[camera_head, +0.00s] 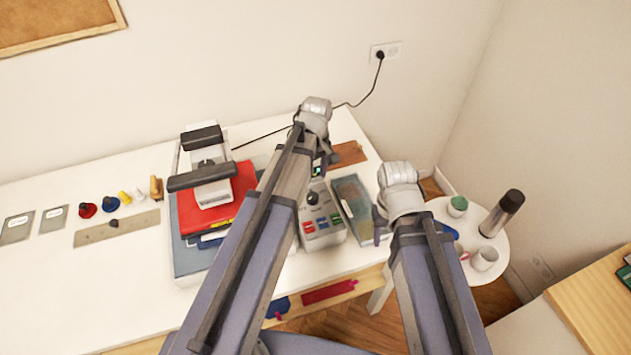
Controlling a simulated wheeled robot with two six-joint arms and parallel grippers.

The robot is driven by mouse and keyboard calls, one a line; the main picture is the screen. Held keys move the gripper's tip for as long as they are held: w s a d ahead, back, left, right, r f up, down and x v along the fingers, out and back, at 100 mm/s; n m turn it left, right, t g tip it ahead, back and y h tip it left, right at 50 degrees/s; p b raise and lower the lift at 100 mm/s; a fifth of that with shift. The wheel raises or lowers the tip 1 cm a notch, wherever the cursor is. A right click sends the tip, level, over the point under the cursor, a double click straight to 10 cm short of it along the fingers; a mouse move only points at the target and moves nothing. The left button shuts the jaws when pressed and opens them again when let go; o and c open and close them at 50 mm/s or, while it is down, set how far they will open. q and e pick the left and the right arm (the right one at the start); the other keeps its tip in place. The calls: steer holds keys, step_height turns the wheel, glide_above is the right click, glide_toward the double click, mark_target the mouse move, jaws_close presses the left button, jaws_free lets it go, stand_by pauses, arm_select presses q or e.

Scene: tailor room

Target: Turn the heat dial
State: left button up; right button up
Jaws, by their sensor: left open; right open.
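A grey control box (323,229) stands on the white table, with a dark round dial (312,198) on its sloping top and red, blue and green buttons below it. My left arm reaches across the box's left side, and my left gripper (319,168) points down near the box's far end, just beyond the dial. It is open, but its fingers are mostly hidden by the arm, so I cannot tell whether it touches the box. My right gripper (380,226) is open and empty, to the right of the box and apart from the dial.
A heat press (212,190) with red and blue sheets stands left of my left arm. A dark flat case (353,196) lies right of the box. Stamps and a wooden strip (118,228) lie further left. A round side table (485,250) holds cups and a bottle.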

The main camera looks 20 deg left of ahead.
mark_target(312, 195)
arm_select(q)
steer(key=shift+s, duration=0.25)
steer(key=shift+w+f+b, duration=0.15)
steer(key=shift+f+b, duration=0.5)
steer(key=shift+b, duration=0.1)
steer(key=f+b, duration=0.6)
steer(key=shift+s+a+f, duration=0.15)
steer(key=shift+s+f, duration=0.05)
jaws_close()
